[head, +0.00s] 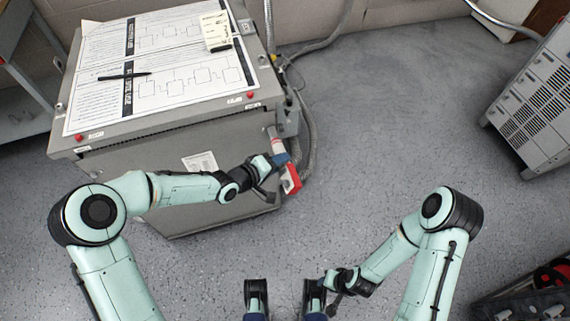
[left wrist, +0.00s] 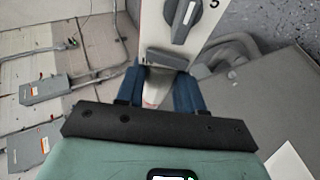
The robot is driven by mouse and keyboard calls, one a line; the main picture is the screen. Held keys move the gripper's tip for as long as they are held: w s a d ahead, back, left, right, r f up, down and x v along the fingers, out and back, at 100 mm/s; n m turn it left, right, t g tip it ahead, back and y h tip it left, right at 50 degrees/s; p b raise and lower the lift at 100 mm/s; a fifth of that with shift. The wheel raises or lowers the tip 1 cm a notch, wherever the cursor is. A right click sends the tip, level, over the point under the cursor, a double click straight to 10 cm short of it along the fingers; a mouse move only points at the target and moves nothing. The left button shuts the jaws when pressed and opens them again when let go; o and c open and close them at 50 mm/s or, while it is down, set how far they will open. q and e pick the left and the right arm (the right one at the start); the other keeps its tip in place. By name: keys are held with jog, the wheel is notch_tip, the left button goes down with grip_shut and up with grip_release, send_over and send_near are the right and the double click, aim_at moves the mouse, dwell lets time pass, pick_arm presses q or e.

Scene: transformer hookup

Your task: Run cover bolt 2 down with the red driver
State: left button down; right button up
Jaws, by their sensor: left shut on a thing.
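The grey cabinet (head: 150,190) stands at the upper left, with small red bolt heads on its cover's near edge, one at the left corner (head: 80,138) and one at the right (head: 250,95). Their labels are too small to read. My left gripper (head: 279,160) is at the cabinet's front right side, shut on a red and pale object (head: 291,181) that looks like the red driver. In the left wrist view its blue fingers (left wrist: 159,92) flank a pale piece; the grip is partly hidden. My right gripper (head: 335,291) is low, away from the cabinet; its jaw opening is unclear.
A grey conduit (head: 308,125) runs down the cabinet's right side. A pale panel with a dark rotary knob (left wrist: 186,20) is close ahead.

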aim_at(282, 172)
pick_arm(q)
jog(key=shift+w+a+r+p, duration=0.15)
jog(key=shift+w+p, duration=0.45)
jog(key=shift+p, duration=0.45)
dwell(2.6)
jog(key=shift+s, duration=0.1)
dwell(0.3)
jog(key=shift+s+d+b, duration=0.25)
jog(key=shift+s, duration=0.45)
jog(key=shift+s+d+b, duration=0.2)
jog(key=shift+s+d, duration=0.05)
jog(key=shift+s, duration=0.45)
jog(key=shift+s+d+b, duration=0.25)
jog(key=shift+s, duration=0.45)
